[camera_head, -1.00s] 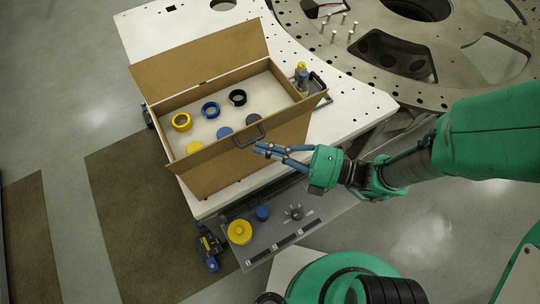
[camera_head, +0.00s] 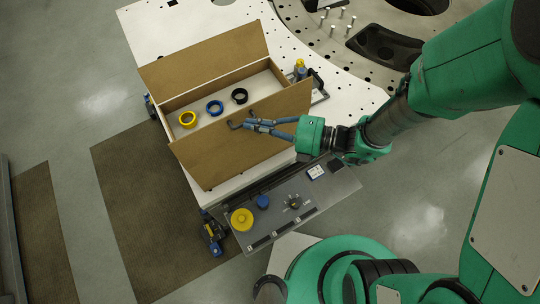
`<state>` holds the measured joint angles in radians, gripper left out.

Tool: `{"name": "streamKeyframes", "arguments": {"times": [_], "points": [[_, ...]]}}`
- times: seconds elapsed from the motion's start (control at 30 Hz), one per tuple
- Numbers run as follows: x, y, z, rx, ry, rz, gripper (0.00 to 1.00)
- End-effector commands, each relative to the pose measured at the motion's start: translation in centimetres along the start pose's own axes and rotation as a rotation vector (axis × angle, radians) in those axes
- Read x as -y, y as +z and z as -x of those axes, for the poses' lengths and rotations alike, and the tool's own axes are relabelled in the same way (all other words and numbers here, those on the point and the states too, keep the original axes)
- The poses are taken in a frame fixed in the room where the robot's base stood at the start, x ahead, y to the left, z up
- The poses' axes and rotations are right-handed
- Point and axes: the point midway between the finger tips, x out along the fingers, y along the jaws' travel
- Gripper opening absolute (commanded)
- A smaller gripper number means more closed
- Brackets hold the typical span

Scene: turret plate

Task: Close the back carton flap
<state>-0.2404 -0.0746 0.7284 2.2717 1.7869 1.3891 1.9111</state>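The open carton (camera_head: 165,106) stands on the white plate. Its far flap (camera_head: 205,58) is tilted up and outward. Its near flap (camera_head: 215,158) stands raised, with its upper edge hiding the front part of the inside. A dark handle (camera_head: 232,125) sits on this near flap. Inside, a yellow ring (camera_head: 187,119), a blue ring (camera_head: 214,108) and a black ring (camera_head: 239,96) show in a row.
A yellow-topped fitting (camera_head: 300,68) and a dark handle (camera_head: 319,84) stand right of the carton. A grey panel (camera_head: 325,200) with a yellow knob (camera_head: 242,219) and a blue knob (camera_head: 262,201) lies in front. The turret plate (camera_head: 300,20) is behind, with upright pins.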

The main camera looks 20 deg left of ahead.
Motion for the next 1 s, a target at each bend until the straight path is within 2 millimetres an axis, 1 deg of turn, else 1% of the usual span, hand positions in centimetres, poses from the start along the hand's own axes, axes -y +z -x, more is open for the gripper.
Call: {"name": "streamKeyframes", "arguments": {"times": [0.03, 0.1, 0.43, 0.67, 1.0], "points": [[-0.6, 0.3, -0.4, -0.002, -0.028, -0.022, 0.00], [-0.8, 0.8, -1.0, -0.002, -0.066, -0.060, 0.00], [-1.4, 2.8, -2.9, -0.001, -0.211, -0.201, 0.00], [-1.5, 4.1, -4.3, -0.001, -0.207, -0.201, 0.00], [-1.1, 7.1, -7.5, -0.002, -0.207, -0.200, 0.00]]}}
